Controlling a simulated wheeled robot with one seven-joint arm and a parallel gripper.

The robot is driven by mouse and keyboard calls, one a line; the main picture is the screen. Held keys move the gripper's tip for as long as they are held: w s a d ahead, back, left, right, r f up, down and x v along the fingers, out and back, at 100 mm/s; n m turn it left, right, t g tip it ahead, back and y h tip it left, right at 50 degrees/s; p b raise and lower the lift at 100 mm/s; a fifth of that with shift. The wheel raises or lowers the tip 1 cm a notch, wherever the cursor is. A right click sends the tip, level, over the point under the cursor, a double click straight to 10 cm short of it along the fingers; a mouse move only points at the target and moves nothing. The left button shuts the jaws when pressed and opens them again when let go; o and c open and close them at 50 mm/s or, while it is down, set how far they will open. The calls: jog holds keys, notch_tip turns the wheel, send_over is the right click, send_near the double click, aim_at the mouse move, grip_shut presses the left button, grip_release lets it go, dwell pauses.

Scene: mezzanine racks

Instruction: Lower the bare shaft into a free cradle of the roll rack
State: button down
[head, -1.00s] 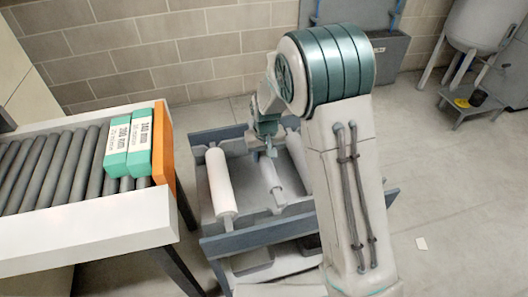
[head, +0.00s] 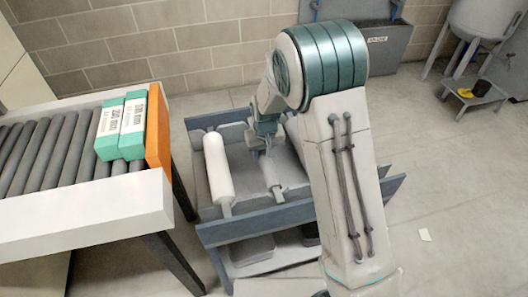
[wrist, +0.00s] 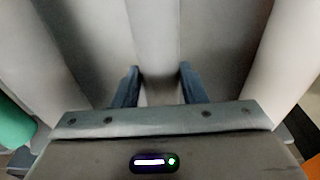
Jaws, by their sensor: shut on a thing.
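My gripper (head: 263,143) is over the middle of the roll rack, pointing down. It is shut on the bare shaft (head: 271,176), a thin light-grey bar lying lengthwise between the rack's end rails. In the wrist view the shaft (wrist: 154,40) runs between my two blue fingers (wrist: 158,84). The roll rack (head: 300,218) has blue-grey rails. A white roll (head: 218,168) sits in it left of the shaft. I cannot tell whether the shaft's ends touch the cradles.
A roller conveyor (head: 85,208) with an orange end plate (head: 158,130) and green-white boxes (head: 120,128) stands close on the rack's left. A brick wall is behind. Floor on the right is mostly clear.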

jog(key=shift+f+b, duration=0.45)
jog(key=shift+f, duration=0.05)
dwell(0.3)
jog(key=c, duration=0.8)
grip_release()
jog(key=r, duration=0.4)
jog(key=s+r, duration=0.1)
jog(key=r, duration=0.8)
jog(key=shift+s+d+r+p, duration=0.2)
jog(key=shift+s+r+p, duration=0.15)
jog(key=shift+r+p, duration=0.05)
